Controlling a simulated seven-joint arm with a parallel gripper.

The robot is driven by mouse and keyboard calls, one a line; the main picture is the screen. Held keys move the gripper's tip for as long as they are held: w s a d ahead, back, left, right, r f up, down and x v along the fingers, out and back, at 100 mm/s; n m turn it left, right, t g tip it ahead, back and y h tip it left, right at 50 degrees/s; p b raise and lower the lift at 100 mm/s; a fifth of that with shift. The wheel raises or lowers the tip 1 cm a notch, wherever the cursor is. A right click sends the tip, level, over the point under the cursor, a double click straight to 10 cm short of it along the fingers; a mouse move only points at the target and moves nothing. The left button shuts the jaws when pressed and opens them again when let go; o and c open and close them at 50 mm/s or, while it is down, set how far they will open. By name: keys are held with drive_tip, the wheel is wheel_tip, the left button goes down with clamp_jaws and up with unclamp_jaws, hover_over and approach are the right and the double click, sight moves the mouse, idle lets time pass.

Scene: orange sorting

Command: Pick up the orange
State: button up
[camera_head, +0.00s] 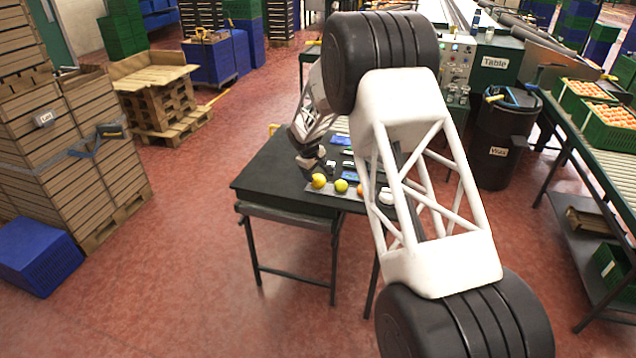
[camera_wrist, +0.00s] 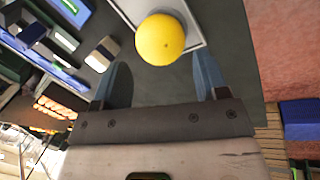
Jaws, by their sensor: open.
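An orange-coloured fruit (camera_head: 360,190) sits on the dark table in the head view, partly hidden by my arm. My gripper (camera_head: 314,170) is close to the leftmost yellow fruit. In the wrist view a round yellow fruit (camera_wrist: 160,40) lies on a pale tray (camera_wrist: 125,8), ahead of and between my open fingers (camera_wrist: 162,76). Nothing is held. The orange-coloured fruit cannot be made out in the wrist view.
The table (camera_head: 262,180) also bears several small blue and dark items behind the fruit. A pale round thing (camera_head: 386,197) is at the right end of the row. A black bin (camera_head: 503,130) and a conveyor with orange-filled green crates (camera_head: 612,130) stand to the right.

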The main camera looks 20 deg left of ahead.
sight(318, 176)
drive_tip(key=shift+x, duration=2.55)
drive_tip(key=c, duration=0.6)
drive_tip(key=shift+r, duration=0.1)
drive_tip(key=shift+r, duration=0.7)
wheel_tip(318, 176, up, 2)
drive_tip(key=shift+r, duration=0.1)
drive_tip(key=s+d, duration=0.2)
drive_tip(key=s, duration=0.2)
drive_tip(key=s+d, duration=0.3)
drive_tip(key=s, duration=0.2)
drive_tip(key=s+d+r, duration=0.1)
drive_tip(key=s+d, duration=0.1)
drive_tip(key=s, duration=0.3)
drive_tip(key=shift+s+d+r, duration=0.1)
drive_tip(key=shift+d, duration=0.1)
